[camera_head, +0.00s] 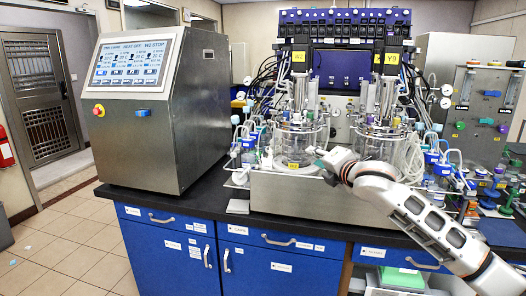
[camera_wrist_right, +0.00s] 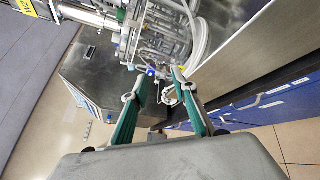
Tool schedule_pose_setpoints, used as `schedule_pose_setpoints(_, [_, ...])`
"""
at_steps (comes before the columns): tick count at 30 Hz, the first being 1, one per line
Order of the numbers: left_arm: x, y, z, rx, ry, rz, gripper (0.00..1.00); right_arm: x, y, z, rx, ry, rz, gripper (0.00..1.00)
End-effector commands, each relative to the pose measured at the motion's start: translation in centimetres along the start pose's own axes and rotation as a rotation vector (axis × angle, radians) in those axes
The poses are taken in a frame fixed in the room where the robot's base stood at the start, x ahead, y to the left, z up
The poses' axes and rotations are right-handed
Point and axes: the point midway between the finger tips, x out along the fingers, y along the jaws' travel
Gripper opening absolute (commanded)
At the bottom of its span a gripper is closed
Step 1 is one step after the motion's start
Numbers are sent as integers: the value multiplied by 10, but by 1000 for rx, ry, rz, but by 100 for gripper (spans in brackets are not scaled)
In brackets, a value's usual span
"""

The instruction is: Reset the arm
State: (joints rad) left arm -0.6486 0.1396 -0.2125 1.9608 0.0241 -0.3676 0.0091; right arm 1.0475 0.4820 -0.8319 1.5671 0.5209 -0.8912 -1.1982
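My right arm (camera_head: 415,215) comes in from the right in the head view, white and grey. Its gripper (camera_head: 322,160) is in front of the left glass bioreactor vessel (camera_head: 292,146), at the front of the steel tray (camera_head: 300,195). In the right wrist view the two green-padded fingers of the gripper (camera_wrist_right: 164,74) stand apart with nothing held between them. Tubing and fittings (camera_wrist_right: 165,40) show beyond the fingertips; I cannot tell whether they touch. The right glass vessel (camera_head: 378,140) stands beside the left one. My left gripper is not in view.
A steel control cabinet (camera_head: 165,105) with a screen stands left on the black bench. Blue drawers (camera_head: 280,262) are below. Bottles and coloured fittings crowd the right side.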

Motion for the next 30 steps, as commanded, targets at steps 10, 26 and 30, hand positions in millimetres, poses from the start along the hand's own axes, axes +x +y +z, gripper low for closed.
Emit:
schedule_pose_setpoints(10, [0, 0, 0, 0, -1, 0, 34, -31, -130, -156, 553, 139, -66, 28])
schedule_pose_setpoints(26, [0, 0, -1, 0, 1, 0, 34, -170, -303, -311, 1385, 79, -265, 28])
schedule_pose_setpoints(30, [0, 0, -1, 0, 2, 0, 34, -224, -345, -338, 1582, 3, -326, 28])
